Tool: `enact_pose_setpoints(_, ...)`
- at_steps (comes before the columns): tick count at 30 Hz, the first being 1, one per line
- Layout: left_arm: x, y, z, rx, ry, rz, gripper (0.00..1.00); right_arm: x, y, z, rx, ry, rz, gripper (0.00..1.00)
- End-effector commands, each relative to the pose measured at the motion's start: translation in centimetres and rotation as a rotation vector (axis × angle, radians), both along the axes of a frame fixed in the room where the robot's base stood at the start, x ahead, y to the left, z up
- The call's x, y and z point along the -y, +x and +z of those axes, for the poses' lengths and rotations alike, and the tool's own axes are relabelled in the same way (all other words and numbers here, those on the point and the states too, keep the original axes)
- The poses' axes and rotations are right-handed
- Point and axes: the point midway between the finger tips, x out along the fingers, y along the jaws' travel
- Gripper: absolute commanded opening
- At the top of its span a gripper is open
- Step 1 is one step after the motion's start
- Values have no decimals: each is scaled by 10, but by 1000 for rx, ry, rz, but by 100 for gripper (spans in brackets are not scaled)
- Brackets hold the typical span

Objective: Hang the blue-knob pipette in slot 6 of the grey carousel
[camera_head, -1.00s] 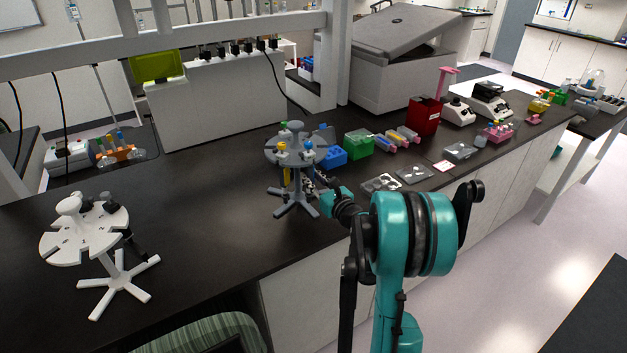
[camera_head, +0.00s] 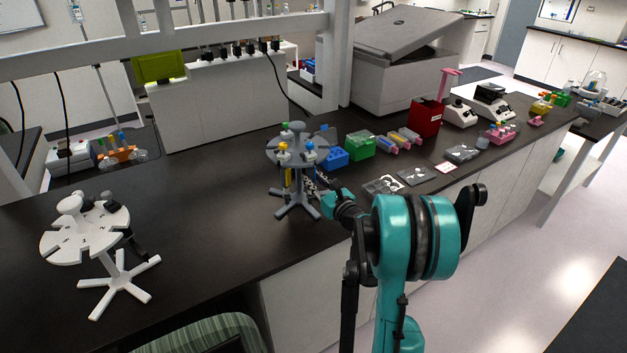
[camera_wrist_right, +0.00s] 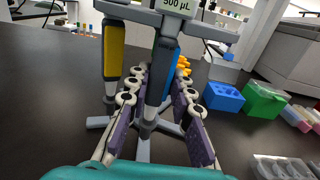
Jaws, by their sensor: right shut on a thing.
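The grey carousel (camera_head: 297,201) stands on the dark bench, holding pipettes with yellow and green knobs. The blue-knob pipette (camera_head: 310,146) is upright at its front right edge. My right gripper (camera_head: 318,188) reaches in low from the right, below the carousel's disc. In the right wrist view its purple-padded fingers (camera_wrist_right: 158,112) are shut on the grey pipette body (camera_wrist_right: 163,70), with a "500 µL" label above. A yellow pipette (camera_wrist_right: 114,50) hangs just left. I cannot tell whether the blue-knob pipette is seated in its slot; slot numbers are unreadable. My left gripper is out of view.
A white carousel (camera_head: 70,241) with a dark pipette stands at the left. A blue rack (camera_head: 333,158), a green box (camera_head: 360,145) and small trays (camera_head: 383,186) lie right of the grey carousel. The bench between the carousels is clear.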

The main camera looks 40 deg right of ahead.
Motion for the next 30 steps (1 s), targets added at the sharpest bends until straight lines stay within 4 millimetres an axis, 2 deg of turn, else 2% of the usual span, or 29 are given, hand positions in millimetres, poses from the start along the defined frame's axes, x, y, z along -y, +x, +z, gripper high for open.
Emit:
enact_pose_setpoints(8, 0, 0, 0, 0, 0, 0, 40, 0, 0, -1, -1, -1, 0, 12)
enact_pose_setpoints(9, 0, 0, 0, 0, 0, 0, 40, 0, 0, -1, -1, -1, 0, 30)
enact_pose_setpoints(11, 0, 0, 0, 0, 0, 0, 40, 0, 0, -1, -1, -1, 0, 45)
enact_pose_setpoints(20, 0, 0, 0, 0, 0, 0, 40, 0, -1, 0, -1, -1, 0, 46)
enact_pose_setpoints(23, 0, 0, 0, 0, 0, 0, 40, 0, -7, 0, 0, -1, -2, 46)
enact_pose_setpoints(26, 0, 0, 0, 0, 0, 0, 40, -1, -21, 0, 0, -1, -4, 46)
enact_pose_setpoints(30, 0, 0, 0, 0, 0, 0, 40, -4, -52, 0, 0, -1, -4, 46)
